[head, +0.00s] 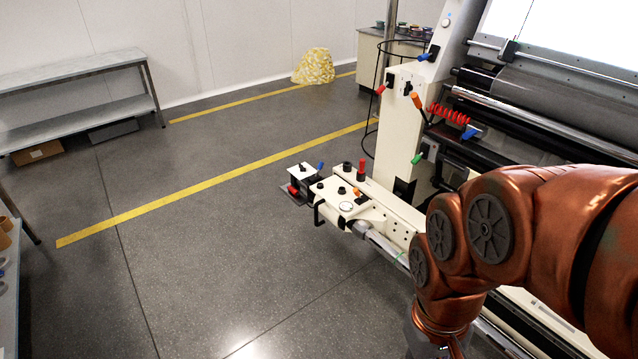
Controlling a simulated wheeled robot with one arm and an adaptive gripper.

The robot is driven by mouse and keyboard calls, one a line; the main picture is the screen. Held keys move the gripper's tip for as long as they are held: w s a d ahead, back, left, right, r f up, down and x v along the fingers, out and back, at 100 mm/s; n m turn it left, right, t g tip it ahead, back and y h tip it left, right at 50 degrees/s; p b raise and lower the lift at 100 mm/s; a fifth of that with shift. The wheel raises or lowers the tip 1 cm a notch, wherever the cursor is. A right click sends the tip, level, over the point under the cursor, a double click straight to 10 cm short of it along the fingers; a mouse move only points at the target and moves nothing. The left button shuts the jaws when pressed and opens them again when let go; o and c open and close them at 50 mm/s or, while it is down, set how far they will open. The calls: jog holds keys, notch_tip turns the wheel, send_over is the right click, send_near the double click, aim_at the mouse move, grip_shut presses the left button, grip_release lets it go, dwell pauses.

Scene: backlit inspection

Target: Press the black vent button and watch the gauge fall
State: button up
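A cream control panel (332,199) juts out from the front of the machine, left of my arm. Several small black buttons or knobs stand on it, one of them a black knob (341,190) near its middle. I cannot tell which one is the vent button. A small round white-faced gauge (346,206) lies near the panel's front edge; its needle is too small to read. My copper-coloured arm comes in from the right and bends down to the bottom edge, right of the panel. My gripper is not visible.
The cream machine (402,110) with rollers and a red coiled hose (450,115) fills the right side. A red-topped post (362,170) and a small side box (302,172) stand by the panel. The grey floor (220,270) left of it is clear. A bench (75,67) stands far left.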

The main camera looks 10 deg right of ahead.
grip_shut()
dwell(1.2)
